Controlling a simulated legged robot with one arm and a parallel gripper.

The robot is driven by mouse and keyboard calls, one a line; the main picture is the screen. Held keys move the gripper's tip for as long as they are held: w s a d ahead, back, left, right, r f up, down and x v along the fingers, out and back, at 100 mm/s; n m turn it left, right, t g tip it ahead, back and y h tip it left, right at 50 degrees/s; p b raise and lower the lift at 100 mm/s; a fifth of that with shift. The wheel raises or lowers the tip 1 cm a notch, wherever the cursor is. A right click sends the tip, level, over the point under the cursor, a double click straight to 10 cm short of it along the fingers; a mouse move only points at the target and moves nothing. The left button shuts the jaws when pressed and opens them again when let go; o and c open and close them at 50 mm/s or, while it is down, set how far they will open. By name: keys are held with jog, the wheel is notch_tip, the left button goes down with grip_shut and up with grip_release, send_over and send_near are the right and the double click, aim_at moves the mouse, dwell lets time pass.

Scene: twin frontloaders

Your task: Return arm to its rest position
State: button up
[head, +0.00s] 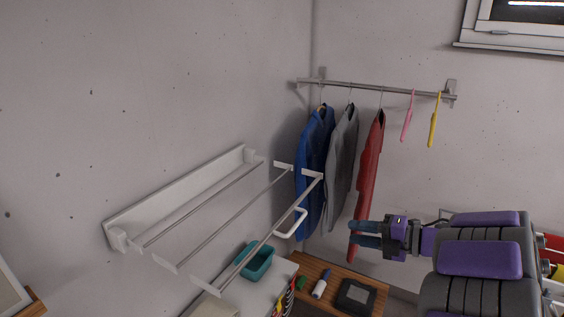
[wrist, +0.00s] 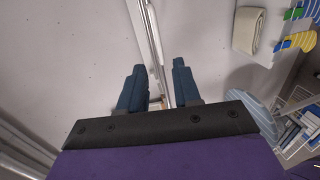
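My gripper (head: 352,233) reaches in from the right in the head view, its blue fingers pointing left in front of the hanging clothes. In the wrist view, my gripper (wrist: 158,64) has its two blue fingers apart. A metal rail (wrist: 150,30) runs behind the gap between them. I see nothing held. My purple and grey arm fills the lower right of the head view.
A wall drying rack (head: 180,208) juts out at the left. A rail (head: 370,89) holds blue, grey and red garments (head: 369,170) and two hangers. Below are a teal bin (head: 257,262) and a wooden surface (head: 313,268). A folded cloth (wrist: 249,29) shows upper right in the wrist view.

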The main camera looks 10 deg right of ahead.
jog(key=w+d+r+m+t+h+b, duration=0.25)
jog(key=d+r+m+h, duration=0.2)
jog(key=m+h, duration=0.3)
jog(key=w+d+r+m+t+h+b, duration=0.1)
jog(key=w+d+r+m+t+h, duration=0.2)
jog(key=d+m+h, duration=0.35)
jog(key=s+a+f+m+g+h+b, duration=0.1)
jog(key=s+a+f+m+g+h, duration=0.1)
jog(key=s+f+m+g, duration=0.4)
jog(key=s+a+f+m+g+h+b, duration=0.1)
jog(key=s+a+f+m+h, duration=0.2)
jog(key=s, duration=0.5)
jog(key=s+a+f+m+g+y, duration=0.1)
jog(key=s+a+f+g+y, duration=0.1)
jog(key=s+a, duration=0.4)
jog(key=s+a+f+m+g+y+b, duration=0.1)
jog(key=s+a+f+g, duration=0.3)
jog(key=s, duration=0.8)
jog(key=s+a+f+m+g+y, duration=0.3)
jog(key=s+a+f+g+y, duration=0.1)
jog(key=s+a+f, duration=0.3)
jog(key=s+a, duration=0.2)
jog(key=a, duration=0.1)
jog(key=shift+d, duration=0.1)
